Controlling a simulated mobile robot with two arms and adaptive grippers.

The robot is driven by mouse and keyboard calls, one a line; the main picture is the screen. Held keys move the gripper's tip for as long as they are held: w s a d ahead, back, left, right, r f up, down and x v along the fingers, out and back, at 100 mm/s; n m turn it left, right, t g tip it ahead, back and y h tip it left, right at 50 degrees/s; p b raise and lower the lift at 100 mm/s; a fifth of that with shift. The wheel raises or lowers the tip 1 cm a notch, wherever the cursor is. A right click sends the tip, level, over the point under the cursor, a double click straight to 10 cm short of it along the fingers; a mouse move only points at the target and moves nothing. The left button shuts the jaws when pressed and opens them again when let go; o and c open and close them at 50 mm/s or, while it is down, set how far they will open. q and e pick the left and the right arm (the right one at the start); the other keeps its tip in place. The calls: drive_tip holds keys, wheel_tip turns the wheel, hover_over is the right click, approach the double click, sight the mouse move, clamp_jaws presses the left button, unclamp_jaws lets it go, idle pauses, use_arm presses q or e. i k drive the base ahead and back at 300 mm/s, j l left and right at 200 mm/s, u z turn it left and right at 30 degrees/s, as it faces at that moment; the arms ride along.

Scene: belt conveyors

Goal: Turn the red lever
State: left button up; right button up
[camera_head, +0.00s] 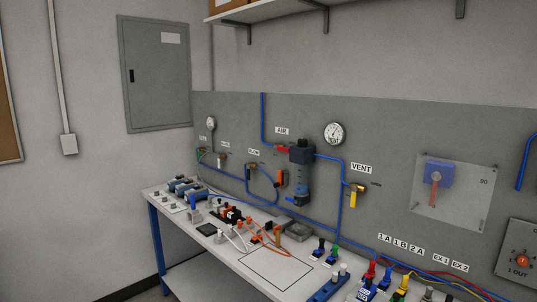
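A red lever handle (283,149) sits on the blue air line on the grey wall panel, just below the AIR label (282,131). It lies roughly horizontal and meets the dark regulator unit (301,153) on its right. A yellow lever (353,198) points down under the VENT label (361,168). Neither of my grippers is in view.
A white workbench (225,262) with blue legs runs below the panel. Cables, connectors and several coloured plugs crowd its top. A round gauge (334,133) is on the panel. A shelf (285,14) overhangs it. The floor at the lower left looks clear.

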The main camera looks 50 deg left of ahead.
sight(276, 147)
drive_tip(key=u, duration=1.65)
